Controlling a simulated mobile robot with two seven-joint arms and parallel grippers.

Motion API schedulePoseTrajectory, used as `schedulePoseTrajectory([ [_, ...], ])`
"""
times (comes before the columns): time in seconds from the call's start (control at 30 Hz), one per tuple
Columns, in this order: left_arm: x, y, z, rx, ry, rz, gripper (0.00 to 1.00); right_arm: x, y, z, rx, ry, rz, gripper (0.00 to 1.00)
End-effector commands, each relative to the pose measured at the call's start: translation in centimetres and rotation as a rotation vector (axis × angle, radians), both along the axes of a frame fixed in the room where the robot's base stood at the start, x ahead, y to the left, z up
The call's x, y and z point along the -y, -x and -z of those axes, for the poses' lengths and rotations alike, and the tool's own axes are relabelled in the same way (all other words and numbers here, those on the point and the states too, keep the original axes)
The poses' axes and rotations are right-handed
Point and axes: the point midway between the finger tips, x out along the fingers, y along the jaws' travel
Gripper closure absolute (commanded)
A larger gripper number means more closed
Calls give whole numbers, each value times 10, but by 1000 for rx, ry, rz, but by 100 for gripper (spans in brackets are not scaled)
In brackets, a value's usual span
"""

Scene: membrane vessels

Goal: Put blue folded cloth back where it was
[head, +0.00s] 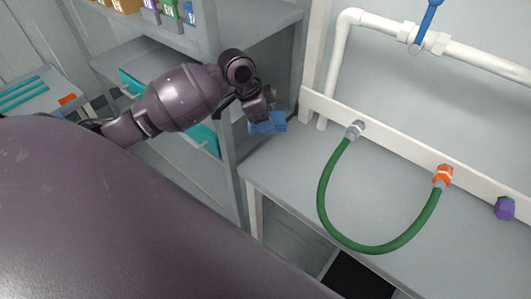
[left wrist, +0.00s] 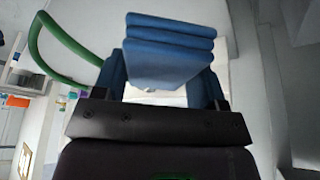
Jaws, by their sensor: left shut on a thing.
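The blue folded cloth (head: 268,124) is in my left gripper (head: 258,110), near the shelf post and the left end of the grey bench in the head view. In the left wrist view the cloth (left wrist: 168,52) shows as a stack of blue folds between the blue fingers of the gripper (left wrist: 165,85). The gripper is shut on it. Whether the cloth touches any surface below it, I cannot tell. My right gripper is in neither view.
A grey bench (head: 290,185) carries a green hose (head: 372,250) looped between a grey and an orange fitting (head: 443,176). A purple cap (head: 504,208) and a white pipe (head: 480,60) with a blue valve handle are at right. A shelf (head: 255,25) with small boxes stands behind my arm.

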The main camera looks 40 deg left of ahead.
Motion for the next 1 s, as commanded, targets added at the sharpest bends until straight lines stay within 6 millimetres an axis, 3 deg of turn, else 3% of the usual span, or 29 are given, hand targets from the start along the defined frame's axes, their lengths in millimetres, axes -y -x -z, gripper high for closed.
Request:
schedulePoseTrajectory([
  [0.4, 1, 0, 90, -2, 3, -3, 54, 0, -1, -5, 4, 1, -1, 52],
  [1.0, 0, 0, 154, -1, 1, -3, 54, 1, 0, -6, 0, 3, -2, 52],
])
